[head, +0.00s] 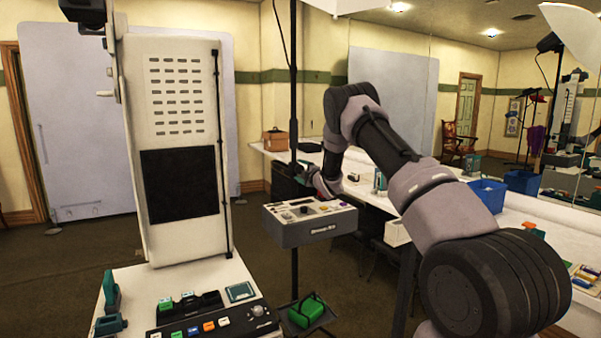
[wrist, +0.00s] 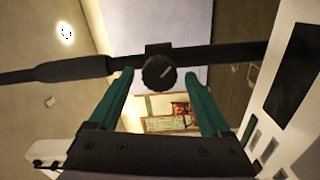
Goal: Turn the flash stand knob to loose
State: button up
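The flash stand is a thin black upright pole (head: 293,75) in the head view, just left of my gripper. In the wrist view the pole (wrist: 220,56) runs sideways across the picture. Its round black knob (wrist: 159,73) has a pale pointer line slanting up to the right. My gripper (wrist: 159,75) has two teal fingers, spread open, with one tip on each side of the knob. Gaps show between the knob and both fingers, so it is not gripped. In the head view the knob cannot be made out beside my gripper.
A grey control box (head: 305,232) sits below my gripper, close to the pole. A tall white panel (head: 175,205) stands at left, behind a console with several coloured buttons (head: 208,327). A long white table (head: 400,193) with blue bins runs along the right. Open floor lies at left.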

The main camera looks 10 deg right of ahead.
jog(key=v, duration=1)
jog(key=shift+s, duration=0.4)
jog(key=shift+d, duration=0.1)
jog(key=s+d+r+m+h, duration=0.2)
jog(key=r+m, duration=0.1)
jog(key=r, duration=0.3)
jog(key=s+d+r+m+h, duration=0.2)
jog(key=d+r+m, duration=0.15)
jog(key=r, duration=0.25)
jog(key=s+d+r+m+g+h, duration=0.2)
jog(key=s+r+m+g, duration=0.2)
jog(key=s+r+m, duration=0.6)
jog(key=s+a+m+g+y, duration=0.1)
jog(key=s+a+m+g, duration=0.1)
jog(key=s, duration=1.7)
jog(key=s+a+f+m+g+y, duration=0.1)
jog(key=s+a+m+g, duration=0.2)
jog(key=s, duration=1.6)
jog(key=shift+s+a+m+g, duration=0.25)
jog(key=shift+s+m+g, duration=0.25)
jog(key=shift+m, duration=0.55)
